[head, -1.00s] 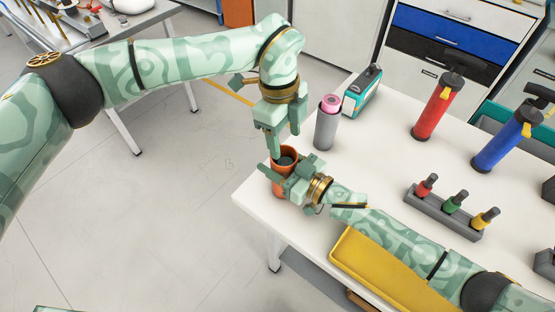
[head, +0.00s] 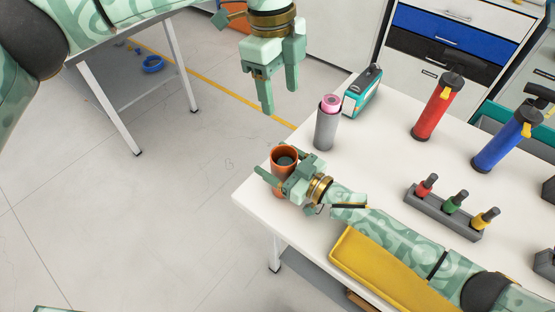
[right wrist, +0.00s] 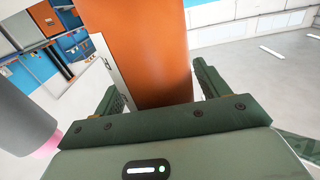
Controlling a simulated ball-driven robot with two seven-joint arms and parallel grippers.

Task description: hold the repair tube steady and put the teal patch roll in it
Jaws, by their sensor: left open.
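The orange repair tube (head: 285,184) stands upright at the left corner of the white table; it also fills the middle of the right wrist view (right wrist: 145,45). The dark teal patch roll (head: 286,160) sits inside the tube, its top showing within the orange rim. My right gripper (head: 278,177) is around the tube from the right, with a finger on each side, and appears shut on it. My left gripper (head: 278,97) is open and empty, hanging above and clear of the tube, with its fingers pointing down.
A grey cylinder with a pink roll (head: 326,125) stands just behind the tube, with a teal-and-white box (head: 362,92) beyond. Red (head: 437,108) and blue (head: 505,140) pumps, a grey rack (head: 440,217) with several coloured pieces and a yellow tray (head: 375,275) lie to the right.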

